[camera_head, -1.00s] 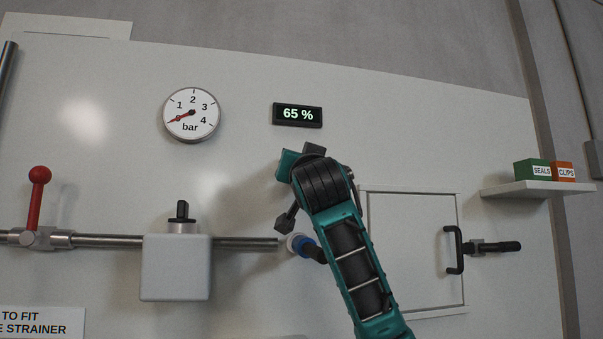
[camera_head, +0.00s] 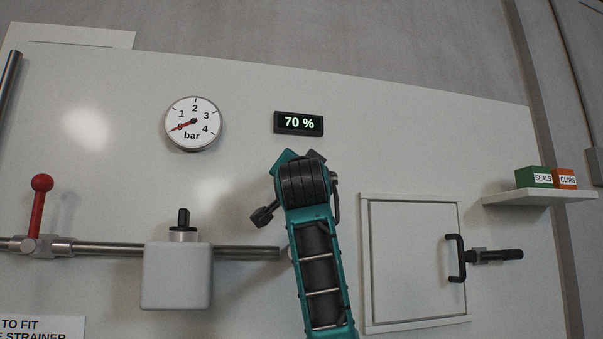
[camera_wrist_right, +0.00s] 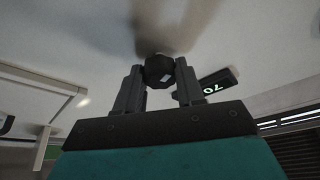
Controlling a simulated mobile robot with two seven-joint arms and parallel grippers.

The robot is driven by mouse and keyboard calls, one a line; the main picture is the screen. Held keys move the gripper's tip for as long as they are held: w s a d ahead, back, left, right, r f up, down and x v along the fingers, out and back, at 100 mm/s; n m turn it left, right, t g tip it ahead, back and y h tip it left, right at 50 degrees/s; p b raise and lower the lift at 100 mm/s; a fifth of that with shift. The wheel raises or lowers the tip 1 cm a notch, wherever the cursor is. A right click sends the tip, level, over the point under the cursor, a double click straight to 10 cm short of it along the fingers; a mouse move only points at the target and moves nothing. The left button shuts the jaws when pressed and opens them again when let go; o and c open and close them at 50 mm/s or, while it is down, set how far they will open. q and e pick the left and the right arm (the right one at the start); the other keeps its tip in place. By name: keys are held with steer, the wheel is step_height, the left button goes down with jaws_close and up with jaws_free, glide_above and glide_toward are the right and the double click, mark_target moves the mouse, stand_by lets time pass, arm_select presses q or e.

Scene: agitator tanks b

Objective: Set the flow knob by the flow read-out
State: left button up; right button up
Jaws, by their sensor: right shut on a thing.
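The flow read-out (camera_head: 299,123) on the white panel shows 70 % in the head view. It also shows, upside down, in the right wrist view (camera_wrist_right: 214,84). The flow knob (camera_wrist_right: 158,69) is a black, faceted knob on the panel, between the fingertips of my right gripper (camera_wrist_right: 160,78). The gripper is shut on the knob. In the head view my right arm hides the knob and the fingers, below the read-out. My left gripper is not in view.
A bar gauge (camera_head: 193,124) has its red needle near zero. At the left are a red-handled valve (camera_head: 38,215) and a pipe with a grey box (camera_head: 177,275). At the right are a hatch door (camera_head: 415,262) and a shelf (camera_head: 540,193) with two small boxes.

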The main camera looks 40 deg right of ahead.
steer(key=o, duration=1)
steer(key=shift+o, duration=0.2)
arm_select(q)
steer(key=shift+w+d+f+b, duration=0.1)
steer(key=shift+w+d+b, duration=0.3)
steer(key=shift+b, duration=0.55)
arm_select(e)
steer(key=v, duration=1.3)
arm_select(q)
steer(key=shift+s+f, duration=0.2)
arm_select(e)
steer(key=shift+d+r, duration=0.1)
